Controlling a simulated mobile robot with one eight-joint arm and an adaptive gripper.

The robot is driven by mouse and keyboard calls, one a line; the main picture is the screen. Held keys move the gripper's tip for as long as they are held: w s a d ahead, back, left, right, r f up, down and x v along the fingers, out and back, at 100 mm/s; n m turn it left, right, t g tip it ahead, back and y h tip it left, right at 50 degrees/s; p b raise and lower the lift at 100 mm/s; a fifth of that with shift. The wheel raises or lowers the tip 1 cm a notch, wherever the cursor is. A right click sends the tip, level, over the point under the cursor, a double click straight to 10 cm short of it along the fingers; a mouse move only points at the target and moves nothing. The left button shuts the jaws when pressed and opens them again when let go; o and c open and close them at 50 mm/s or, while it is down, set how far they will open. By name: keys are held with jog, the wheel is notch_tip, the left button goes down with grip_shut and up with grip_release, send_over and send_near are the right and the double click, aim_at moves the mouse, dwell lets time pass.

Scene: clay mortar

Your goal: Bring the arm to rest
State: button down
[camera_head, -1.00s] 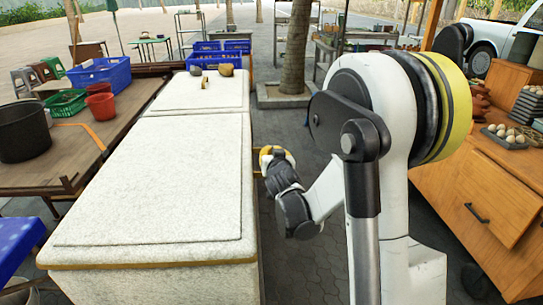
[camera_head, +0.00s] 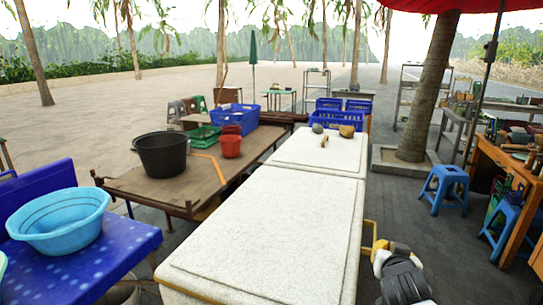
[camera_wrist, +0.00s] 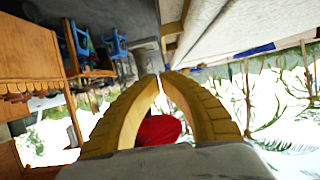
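My gripper (camera_head: 372,250) is low beside the right side of the white chest (camera_head: 270,225), at the lower right of the head view. In the wrist view my gripper (camera_wrist: 160,75) shows two yellow-brown ribbed fingers that meet at the tips, with nothing between them. A tan clay vessel (camera_head: 347,131), a grey rounded vessel (camera_head: 317,128) and a small upright brown piece (camera_head: 324,141) stand on the chest's far section. They are well away from my gripper and too small to tell in detail.
A wooden table (camera_head: 165,190) with a black tub (camera_head: 162,154) stands left of the chest. A blue table with a turquoise basin (camera_head: 60,228) is at the front left. A blue stool (camera_head: 447,185) and a wooden workbench (camera_head: 505,170) are at right. Paving right of the chest is open.

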jog(key=s+a+n+g+y, duration=0.2)
jog(key=s+a, duration=0.4)
jog(key=s, duration=0.4)
jog(key=s+a+n+g+y, duration=0.2)
jog(key=s+a, duration=0.4)
jog(key=s, duration=0.4)
jog(key=shift+s+a+f+n+g+y, duration=0.3)
jog(key=shift+a+g+y, duration=0.1)
jog(key=shift+g, duration=0.4)
